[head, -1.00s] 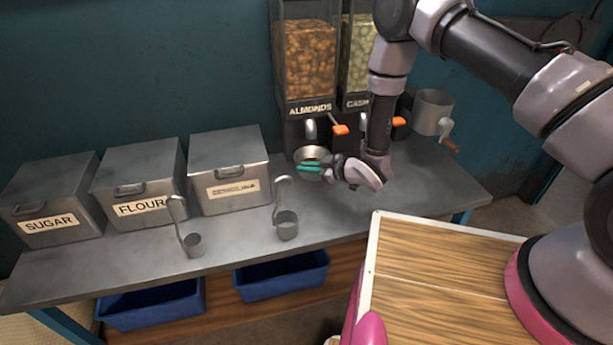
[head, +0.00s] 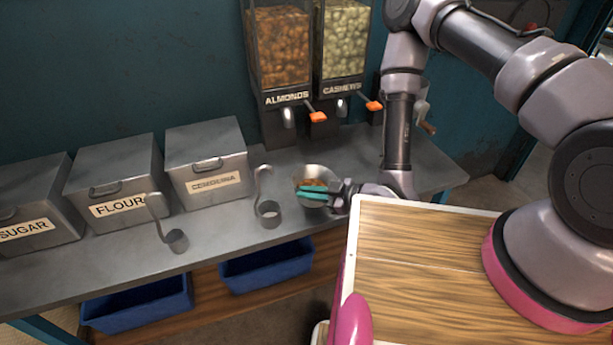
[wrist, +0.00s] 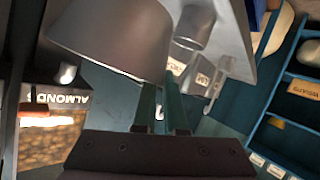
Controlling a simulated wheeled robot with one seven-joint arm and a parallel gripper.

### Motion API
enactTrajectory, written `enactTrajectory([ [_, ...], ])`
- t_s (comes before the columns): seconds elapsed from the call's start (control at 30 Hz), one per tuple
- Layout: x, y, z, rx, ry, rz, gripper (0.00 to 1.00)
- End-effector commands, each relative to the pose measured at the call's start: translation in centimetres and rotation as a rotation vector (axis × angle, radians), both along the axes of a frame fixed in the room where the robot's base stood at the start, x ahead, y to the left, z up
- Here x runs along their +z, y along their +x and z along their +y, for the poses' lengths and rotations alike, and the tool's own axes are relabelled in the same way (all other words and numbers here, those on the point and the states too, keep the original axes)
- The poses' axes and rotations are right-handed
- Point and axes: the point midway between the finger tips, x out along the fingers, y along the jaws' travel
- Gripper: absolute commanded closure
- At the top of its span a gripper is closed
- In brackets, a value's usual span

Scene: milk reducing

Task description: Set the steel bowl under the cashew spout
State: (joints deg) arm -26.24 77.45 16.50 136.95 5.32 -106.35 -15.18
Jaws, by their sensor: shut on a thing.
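The cashew dispenser (head: 343,45) stands at the back, right of the almond dispenser (head: 281,50). The cashew spout (head: 341,108) is behind and to the right of the bowl. I cannot tell whether the bowl touches the counter.
Steel bins for sugar (head: 35,205), flour (head: 115,180) and a third label (head: 207,160) line the left. Two ladles (head: 268,210) (head: 175,240) stand before them. Blue tubs (head: 267,265) sit below. My wooden-topped base is at the front right.

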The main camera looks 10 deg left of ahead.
Motion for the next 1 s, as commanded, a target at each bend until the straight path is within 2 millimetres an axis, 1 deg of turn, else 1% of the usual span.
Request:
enactTrajectory([
  [0.07, 0.0, 0.9, -0.1, -0.016, -0.001, -0.006, 1.00],
  [0.17, 0.0, 3.9, 0.0, -0.057, -0.009, -0.021, 1.00],
  [0.27, 0.1, 8.6, -0.1, -0.118, -0.022, -0.035, 1.00],
  [0.3, 0.3, 10.6, -0.2, -0.144, -0.028, -0.039, 1.00],
  [0.37, 0.6, 13.5, -0.4, -0.182, -0.036, -0.046, 1.00],
  [0.4, 0.9, 15.3, -0.6, -0.206, -0.040, -0.050, 1.00],
  [0.5, 1.6, 19.2, -1.2, -0.257, -0.046, -0.057, 1.00],
  [0.6, 2.3, 22.2, -1.8, -0.299, -0.052, -0.061, 1.00],
  [0.7, 2.9, 24.4, -2.3, -0.328, -0.056, -0.062, 1.00],
  [0.83, 3.2, 26.0, -2.8, -0.351, -0.060, -0.063, 1.00],
  [0.87, 3.0, 26.2, -2.8, -0.353, -0.060, -0.063, 1.00],
  [0.97, 1.3, 26.4, -2.9, -0.357, -0.062, -0.061, 1.00],
  [1.0, 0.5, 26.4, -2.9, -0.357, -0.062, -0.061, 1.00],
])
